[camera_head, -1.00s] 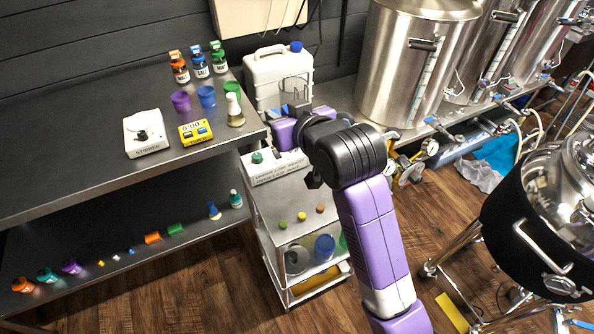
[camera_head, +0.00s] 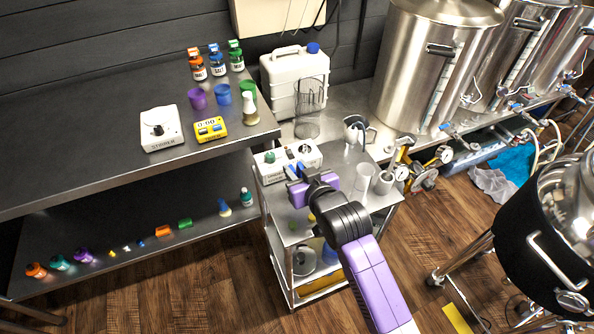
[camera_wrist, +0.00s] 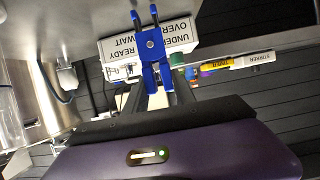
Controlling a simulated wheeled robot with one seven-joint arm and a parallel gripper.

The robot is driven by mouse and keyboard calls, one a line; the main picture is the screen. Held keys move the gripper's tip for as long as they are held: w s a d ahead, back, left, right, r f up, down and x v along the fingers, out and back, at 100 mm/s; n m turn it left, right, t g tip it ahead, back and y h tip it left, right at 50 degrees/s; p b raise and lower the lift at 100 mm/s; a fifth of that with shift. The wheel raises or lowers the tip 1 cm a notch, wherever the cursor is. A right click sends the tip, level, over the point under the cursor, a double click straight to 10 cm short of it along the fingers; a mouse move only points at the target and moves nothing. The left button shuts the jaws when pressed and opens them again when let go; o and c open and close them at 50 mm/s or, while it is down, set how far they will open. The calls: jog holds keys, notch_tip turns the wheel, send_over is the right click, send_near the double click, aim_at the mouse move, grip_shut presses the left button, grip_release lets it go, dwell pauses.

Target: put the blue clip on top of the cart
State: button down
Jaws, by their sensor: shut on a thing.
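My gripper (camera_head: 297,175) is over the upper part of the cart, in front of the white device on it. In the wrist view my gripper (camera_wrist: 154,92) is shut on the blue clip (camera_wrist: 150,48), which projects past the fingertips. In the head view the clip (camera_head: 301,167) is a small blue patch, partly hidden by the gripper. The cart (camera_head: 377,201) is a metal trolley with a flat top and lower shelves. Its top is partly hidden by my arm. I cannot tell whether the clip touches the top.
The white device (camera_head: 270,168) stands at the back left of the cart top. A clear cylinder (camera_head: 361,183), a white cup (camera_head: 384,182) and a metal pitcher (camera_head: 355,130) stand to the right. A steel bench (camera_head: 100,178) is left, a white jug (camera_head: 283,82) behind.

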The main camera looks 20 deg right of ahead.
jog(key=shift+f, duration=0.4)
jog(key=shift+f, duration=0.1)
jog(key=c, duration=1)
grip_release()
jog(key=shift+c, duration=0.2)
jog(key=shift+s, duration=0.1)
jog(key=v, duration=1.2)
jog(key=shift+b, duration=0.3)
